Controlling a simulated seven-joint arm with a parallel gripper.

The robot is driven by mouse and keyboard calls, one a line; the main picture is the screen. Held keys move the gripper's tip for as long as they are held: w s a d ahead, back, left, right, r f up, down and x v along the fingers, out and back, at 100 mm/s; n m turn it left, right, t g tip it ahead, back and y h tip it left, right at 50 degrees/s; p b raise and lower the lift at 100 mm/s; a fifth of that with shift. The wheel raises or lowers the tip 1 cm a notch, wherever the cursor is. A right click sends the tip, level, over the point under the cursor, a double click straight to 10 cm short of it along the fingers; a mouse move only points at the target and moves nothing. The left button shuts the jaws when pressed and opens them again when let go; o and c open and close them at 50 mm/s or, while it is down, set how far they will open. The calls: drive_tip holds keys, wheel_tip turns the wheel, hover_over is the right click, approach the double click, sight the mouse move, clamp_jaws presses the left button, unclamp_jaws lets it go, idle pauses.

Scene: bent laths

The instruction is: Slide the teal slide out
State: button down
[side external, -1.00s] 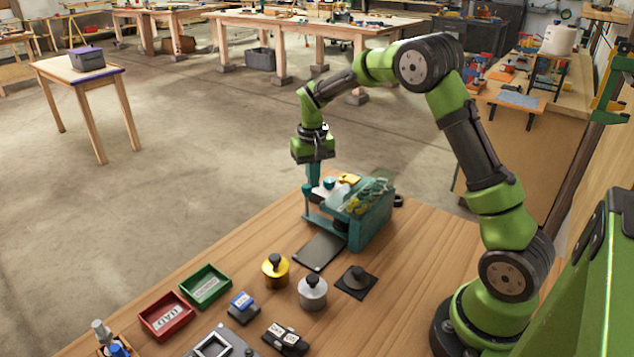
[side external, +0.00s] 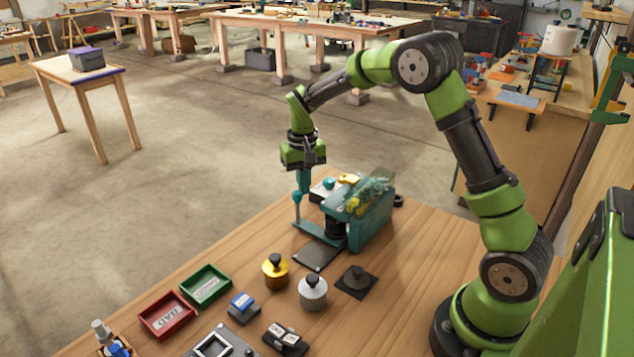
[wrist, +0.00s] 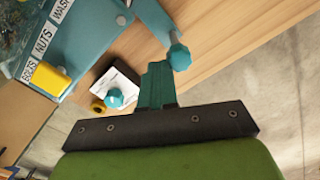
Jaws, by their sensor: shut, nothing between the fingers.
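The teal dispenser (side external: 372,220) stands on the wooden table, with small parts in its top. The teal slide (side external: 318,232) sticks out from its left side as a flat arm, with an upright teal knob post (side external: 297,200) at its outer end. The slide (wrist: 152,14) and its faceted knob (wrist: 180,57) also show in the wrist view. My gripper (side external: 304,186) points down beside the knob post, its teal fingers shut and empty. In the wrist view the fingers (wrist: 156,82) are just left of the knob; I cannot tell whether they touch it.
A dark plate (side external: 318,254) lies below the slide. A white block with a teal knob (wrist: 115,98) and a yellow piece (wrist: 50,80) are near the dispenser. Gold (side external: 275,270) and silver (side external: 313,291) weights, a green tray (side external: 206,286) and a red tray (side external: 168,315) stand nearer the camera.

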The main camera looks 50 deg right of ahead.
drive_tip(key=a, duration=0.7)
idle(1.4)
drive_tip(key=shift+d, duration=0.15)
wheel_tip(320, 180, up, 6)
drive_tip(key=d, duration=0.1)
idle(0.8)
drive_tip(key=s+a+r+t, duration=0.2)
drive_tip(key=s+r, duration=0.1)
drive_tip(key=s, duration=0.4)
drive_tip(key=s+a+r+n+t+y, duration=0.1)
drive_tip(key=s+r+t, duration=0.1)
drive_tip(key=s, duration=0.6)
drive_tip(key=s+a+r+n+t+y, duration=0.1)
drive_tip(key=s+a+r+t, duration=0.1)
drive_tip(key=s, duration=0.6)
wheel_tip(320, 180, up, 2)
drive_tip(key=shift+a+r+t, duration=0.15)
drive_tip(key=shift+a+t, duration=0.2)
drive_tip(key=shift+t, duration=0.25)
